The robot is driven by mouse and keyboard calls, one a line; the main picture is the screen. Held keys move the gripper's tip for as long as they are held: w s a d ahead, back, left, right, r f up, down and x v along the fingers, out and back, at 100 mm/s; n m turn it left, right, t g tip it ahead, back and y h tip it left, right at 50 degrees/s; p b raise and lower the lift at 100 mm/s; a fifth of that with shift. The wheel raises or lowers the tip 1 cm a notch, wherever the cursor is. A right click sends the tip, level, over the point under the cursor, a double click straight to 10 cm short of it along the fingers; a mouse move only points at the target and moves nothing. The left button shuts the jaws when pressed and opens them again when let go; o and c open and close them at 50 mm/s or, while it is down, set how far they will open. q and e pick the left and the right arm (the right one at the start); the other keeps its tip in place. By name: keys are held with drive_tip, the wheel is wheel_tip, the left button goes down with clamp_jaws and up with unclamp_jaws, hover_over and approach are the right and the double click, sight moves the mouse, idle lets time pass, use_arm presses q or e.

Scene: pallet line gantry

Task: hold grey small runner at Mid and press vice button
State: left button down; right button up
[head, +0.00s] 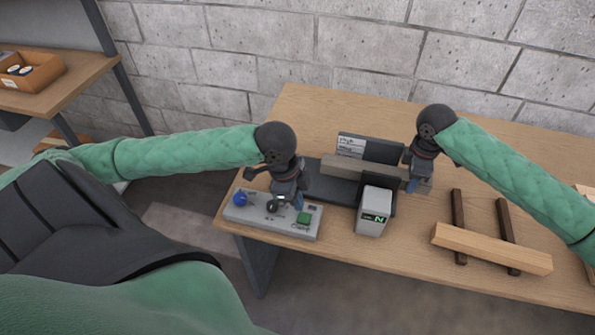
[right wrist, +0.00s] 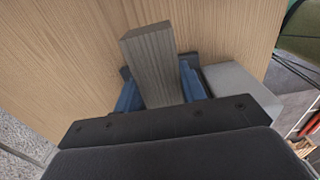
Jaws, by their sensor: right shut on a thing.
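The grey small runner (head: 345,169) lies level in the dark vice (head: 325,187), its right end in my right gripper (head: 412,185). In the right wrist view the runner (right wrist: 150,50) sits between the blue fingers of the right gripper (right wrist: 163,88), which is shut on it. A sign with printed lines (head: 352,143), the top one seeming to read High, stands behind the runner. My left gripper (head: 296,202) points down over the grey control panel (head: 250,216), just behind its green button (head: 304,217). Whether its fingertips touch the panel, and their gap, cannot be told.
The panel also has a blue knob (head: 240,198) and a black knob (head: 272,206). A grey box with a green display (head: 373,212) stands at the vice's front. A pale wooden bar (head: 490,248) lies across two dark bars to the right. The table's back left is clear.

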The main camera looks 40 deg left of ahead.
sight(304, 217)
drive_tip(key=shift+w+a+r, duration=0.1)
drive_tip(key=shift+w+a, duration=0.2)
drive_tip(key=shift+w, duration=0.5)
idle(0.7)
use_arm(q)
drive_tip(key=shift+x, duration=0.75)
idle(0.9)
drive_tip(key=shift+d+f, duration=0.1)
drive_tip(key=shift+f, duration=0.25)
drive_tip(key=shift+w+f, duration=0.1)
drive_tip(key=shift+f, duration=0.2)
drive_tip(key=shift+d+f, duration=0.15)
drive_tip(key=shift+f, duration=0.2)
drive_tip(key=shift+d+f, duration=0.1)
drive_tip(key=shift+f, duration=0.25)
drive_tip(key=shift+w+r, duration=0.2)
drive_tip(key=shift+r, duration=0.5)
use_arm(e)
drive_tip(key=shift+a+f, duration=0.1)
drive_tip(key=shift+f, duration=0.1)
use_arm(q)
drive_tip(key=shift+d+v, duration=0.2)
drive_tip(key=shift+v, duration=0.7)
drive_tip(key=shift+d+v, duration=0.2)
drive_tip(key=shift+v, duration=0.65)
drive_tip(key=shift+d+v, duration=0.2)
drive_tip(key=shift+v, duration=0.7)
use_arm(e)
drive_tip(key=shift+s+f, duration=0.1)
drive_tip(key=shift+s, duration=0.1)
